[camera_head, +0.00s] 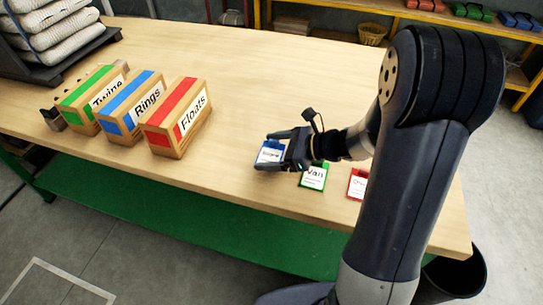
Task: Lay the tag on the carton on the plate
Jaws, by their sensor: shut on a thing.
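My gripper (278,150) is low over the middle of the workbench, shut on a blue-topped tag (270,154) with a white label. Its writing is too small to read for sure. A green-topped tag (313,177) that seems to read "Van" and a red-topped tag (357,184) lie on the bench to the right. Three cartons stand in a row to the left of the gripper: green-striped "Twine" (93,97), blue-striped "Rings" (130,106) and red-striped "Floats" (176,118). The "Floats" carton is nearest my gripper. I cannot make out a plate.
The wooden bench top (240,85) is clear behind the cartons and gripper. A stack of white sacks (58,30) sits on a dark stand at the back left. A shelf behind holds a basket (373,34) and coloured items.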

